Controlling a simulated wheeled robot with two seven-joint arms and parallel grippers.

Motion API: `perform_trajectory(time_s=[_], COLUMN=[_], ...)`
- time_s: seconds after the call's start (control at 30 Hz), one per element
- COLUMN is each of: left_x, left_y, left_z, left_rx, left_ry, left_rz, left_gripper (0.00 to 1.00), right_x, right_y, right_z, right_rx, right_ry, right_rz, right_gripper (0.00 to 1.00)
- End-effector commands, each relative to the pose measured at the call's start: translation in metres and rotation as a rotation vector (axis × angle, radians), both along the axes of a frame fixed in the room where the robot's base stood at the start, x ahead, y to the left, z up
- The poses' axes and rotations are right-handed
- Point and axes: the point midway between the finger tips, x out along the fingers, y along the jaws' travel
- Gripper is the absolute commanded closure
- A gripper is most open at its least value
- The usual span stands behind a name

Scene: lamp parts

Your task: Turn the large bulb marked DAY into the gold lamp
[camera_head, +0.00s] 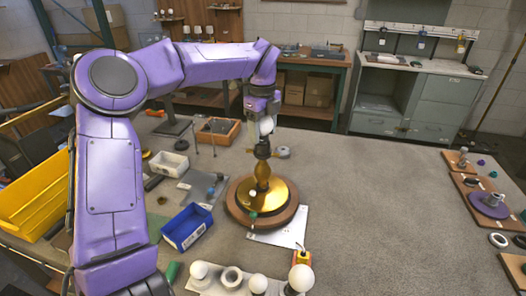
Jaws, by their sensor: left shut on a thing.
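The gold lamp (262,192) stands upright on a round wooden base (237,213) near the middle of the table. Its dark socket (262,150) is at the top of the gold stem. My left gripper (262,118) points down from above, directly over the socket, and is shut on a white bulb (266,127). The bulb is in line with the socket; I cannot tell whether its base is inside or only just above it. No DAY marking can be read at this size. My right gripper is out of view.
A pale holder (217,284) with several white bulbs is at the front edge. A blue bin (187,227), a white tray (169,164) and a yellow bin (35,190) lie to the left. Wooden boards with parts (482,208) line the right edge. The table right of the lamp is clear.

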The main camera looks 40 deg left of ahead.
Motion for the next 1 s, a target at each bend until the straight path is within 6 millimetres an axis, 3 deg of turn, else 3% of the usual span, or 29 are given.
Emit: perform_trajectory(time_s=[0.4, 1.0], left_x=[-0.002, -0.002], left_y=[0.0, 0.0], left_z=[-0.004, -0.003], left_rx=[-0.004, -0.004], left_ry=[0.011, 0.01], left_rz=[-0.016, -0.383], left_gripper=[0.62, 0.62], right_x=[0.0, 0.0], right_y=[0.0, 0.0], right_z=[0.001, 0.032], right_rx=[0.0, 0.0], right_ry=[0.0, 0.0], right_rz=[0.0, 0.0], right_gripper=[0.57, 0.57])
